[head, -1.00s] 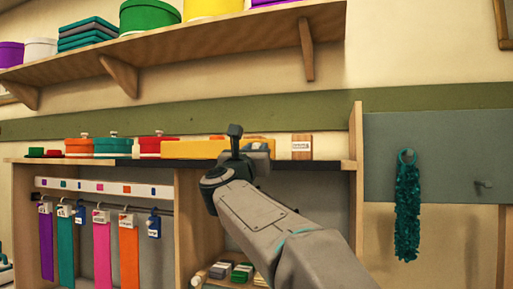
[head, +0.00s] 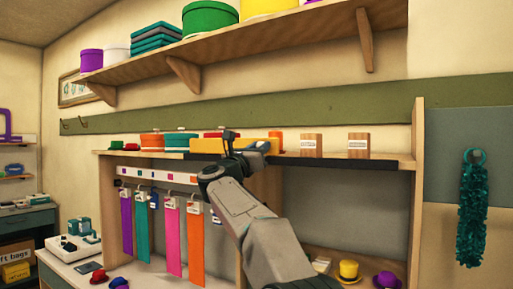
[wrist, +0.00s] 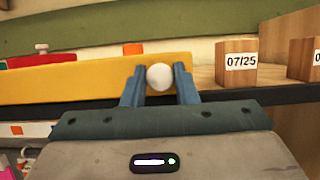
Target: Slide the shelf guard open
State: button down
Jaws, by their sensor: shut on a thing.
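The shelf guard (head: 206,145) is a long yellow panel standing along the front edge of the middle shelf. It also fills the left half of the wrist view (wrist: 60,83). A round white knob (wrist: 159,77) sits near its right end. My gripper (wrist: 159,84) is shut on this knob, one blue-grey finger on each side. In the head view my gripper (head: 231,143) is at the guard's front, and my wrist hides part of the guard and the knob. The guard covers the lower part of a red box (head: 213,134) behind it.
Two wooden blocks (head: 311,144) stand uncovered to the right of the guard; the nearer one reads 07/25 (wrist: 237,62). A dark rail (head: 345,159) runs along the shelf edge. A wooden upright (head: 417,190) closes the right end. Coloured ribbons (head: 172,237) hang below left.

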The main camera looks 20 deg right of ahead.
jog(key=c, duration=1.2)
grip_release()
jog(key=shift+d, duration=0.1)
jog(key=shift+o, duration=0.2)
jog(key=b+v, duration=0.6)
jog(key=v, duration=0.8)
jog(key=shift+b, duration=0.3)
